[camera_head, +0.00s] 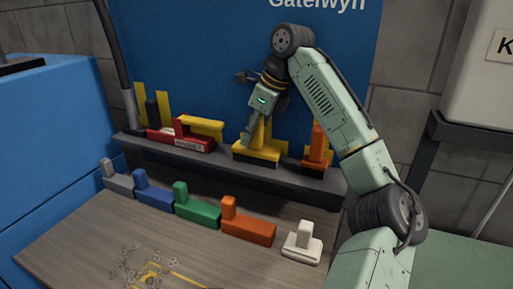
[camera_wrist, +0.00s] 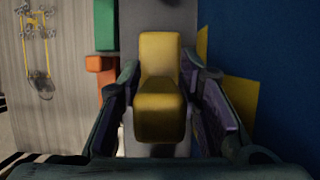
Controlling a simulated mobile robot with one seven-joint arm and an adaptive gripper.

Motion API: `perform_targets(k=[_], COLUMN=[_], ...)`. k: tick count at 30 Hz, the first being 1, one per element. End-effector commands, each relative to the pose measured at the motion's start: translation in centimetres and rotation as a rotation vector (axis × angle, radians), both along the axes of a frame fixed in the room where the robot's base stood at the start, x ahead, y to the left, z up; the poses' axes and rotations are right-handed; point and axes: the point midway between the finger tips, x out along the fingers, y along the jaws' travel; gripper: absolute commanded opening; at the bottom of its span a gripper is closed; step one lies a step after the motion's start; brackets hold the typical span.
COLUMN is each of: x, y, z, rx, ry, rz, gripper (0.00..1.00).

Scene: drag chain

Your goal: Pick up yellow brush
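The yellow brush (camera_head: 258,154) stands on the dark shelf with its dark bristles down and its handle up. In the wrist view, the yellow brush (camera_wrist: 160,105) is in the centre, between the two fingers of my gripper (camera_wrist: 160,72). Narrow gaps show between the fingers and the handle, so my gripper looks open around it. In the head view, my gripper (camera_head: 257,128) reaches down over the handle from above and partly hides it.
On the dark shelf (camera_head: 215,163), a red piece (camera_head: 172,137) with a yellow bar stands to the left and an orange brush (camera_head: 315,158) close to the right. A blue panel (camera_head: 180,50) rises behind. Several coloured blocks, including a green block (camera_head: 197,212), line the table.

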Motion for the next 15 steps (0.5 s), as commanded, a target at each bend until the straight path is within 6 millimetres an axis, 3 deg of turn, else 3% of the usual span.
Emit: perform_targets(k=[12,15], x=[0.0,0.0], y=[-0.01,-0.01], z=[0.04,0.04], rx=[0.0,0.0], ry=[0.0,0.0], rz=[0.0,0.0], gripper=[0.02,0.0])
